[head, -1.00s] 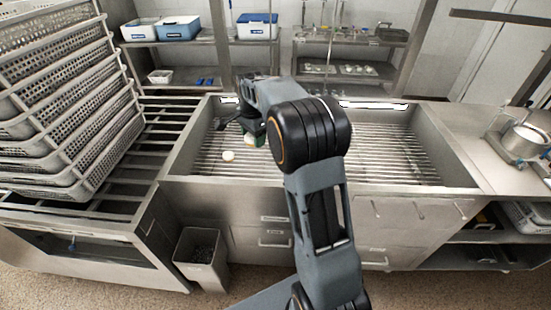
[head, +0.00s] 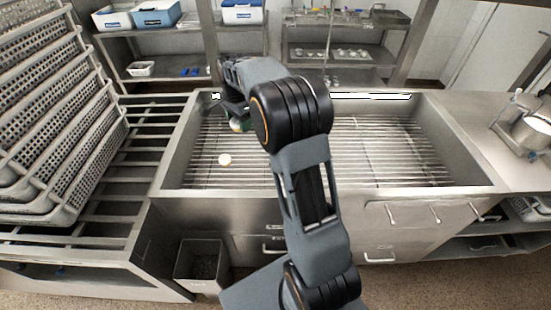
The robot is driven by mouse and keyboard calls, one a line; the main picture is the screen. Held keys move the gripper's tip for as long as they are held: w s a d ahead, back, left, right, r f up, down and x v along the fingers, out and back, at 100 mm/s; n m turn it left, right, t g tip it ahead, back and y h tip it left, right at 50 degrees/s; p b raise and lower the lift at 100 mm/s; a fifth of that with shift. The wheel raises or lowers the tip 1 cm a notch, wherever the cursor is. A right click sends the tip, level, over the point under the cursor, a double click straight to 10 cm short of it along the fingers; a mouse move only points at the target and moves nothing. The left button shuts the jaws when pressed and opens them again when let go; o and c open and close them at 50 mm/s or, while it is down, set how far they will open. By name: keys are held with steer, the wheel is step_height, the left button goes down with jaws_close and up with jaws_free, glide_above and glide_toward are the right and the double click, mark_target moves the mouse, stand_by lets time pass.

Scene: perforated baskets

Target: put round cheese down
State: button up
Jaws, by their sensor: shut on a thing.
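My gripper (head: 236,116) is over the left part of the slatted sink basin (head: 350,184), reaching toward its back. It is shut on a small pale round cheese (head: 236,126), which is mostly hidden by the fingers and arm. A greenish patch shows beside it. I cannot tell whether the held cheese touches the slats. A second white round cheese (head: 224,159) lies alone on the slats, nearer to me and slightly left of the gripper, apart from it.
Stacked perforated baskets (head: 62,110) stand on a slatted rack (head: 150,140) at the left. A grey bin (head: 200,262) is on the floor. Back shelves hold blue-and-white boxes (head: 155,13). A metal pot (head: 530,130) stands at the right. Much of the basin's right side is clear.

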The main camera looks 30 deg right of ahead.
steer(key=shift+d+f, duration=0.1)
steer(key=shift+f, duration=0.35)
steer(key=shift+s+f+b, duration=0.15)
steer(key=shift+f+b, duration=0.1)
steer(key=shift+b, duration=0.3)
steer(key=shift+a+f+b, duration=0.2)
steer(key=shift+f+b, duration=0.35)
steer(key=shift+f, duration=0.05)
step_height(320, 180, down, 14)
steer(key=b, duration=1.1)
steer(key=p, duration=0.1)
glide_above(252, 157)
steer(key=f, duration=1)
steer(key=shift+s+a, duration=0.1)
steer(key=shift+s, duration=0.2)
steer(key=shift+w+f, duration=0.2)
steer(key=shift+f, duration=1.5)
steer(key=shift+f, duration=0.15)
